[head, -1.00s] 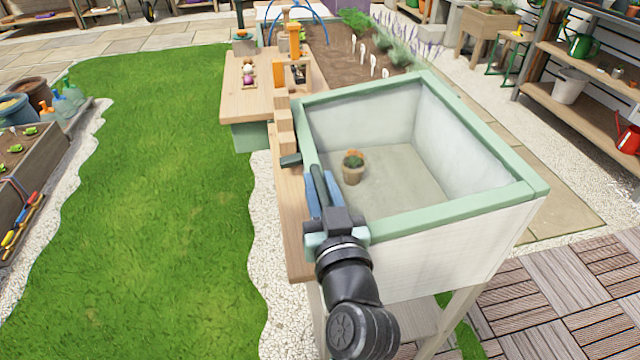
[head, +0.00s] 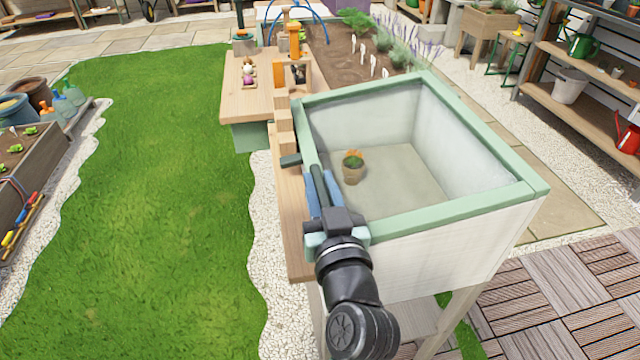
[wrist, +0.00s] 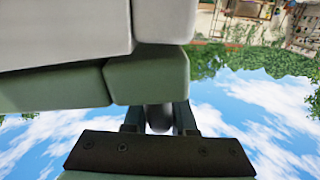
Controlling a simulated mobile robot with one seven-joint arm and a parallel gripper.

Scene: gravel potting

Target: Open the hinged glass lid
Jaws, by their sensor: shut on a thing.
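The hinged glass lid (head: 360,89) has a pale green frame and lies over a white planter box (head: 440,250) on legs. It looks shut or nearly so; I cannot tell whether a small gap shows. A terracotta pot with a plant (head: 353,167) shows through the glass. My gripper (wrist: 159,117) is at the left front of the lid, shut on a grey rounded handle that is mostly hidden between the fingers. In the wrist view, green frame pieces (wrist: 148,75) and a pale block are close to the fingers.
A wooden bench (head: 250,85) with small items and an orange stand (head: 292,72) stands behind at the left. A planting bed (head: 345,50) lies behind the box. Lawn (head: 160,200) is open on the left. Shelves (head: 590,110) stand at the right.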

